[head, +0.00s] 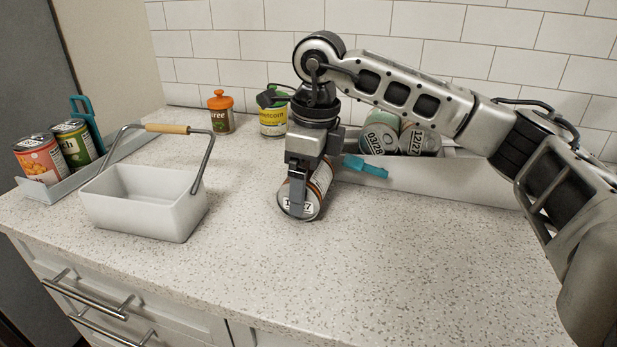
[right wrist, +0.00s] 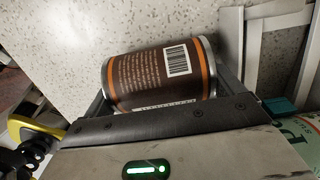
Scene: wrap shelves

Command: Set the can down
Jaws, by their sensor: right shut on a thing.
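A can (head: 301,203) with a dated lid lies on its side in my right gripper, low over the counter in front of the long white bin. I cannot tell whether it touches the counter. My right gripper (head: 306,200) points down and is shut on the can. In the right wrist view the can (right wrist: 160,75) shows a brown label with orange bands and a barcode, between the two fingers (right wrist: 165,85). My left gripper is not in view.
An empty white basket (head: 140,208) with a raised wooden handle stands left. A tray (head: 65,188) with two cans is at the far left. The white bin (head: 440,180) holds cans. The front right counter (head: 420,260) is clear.

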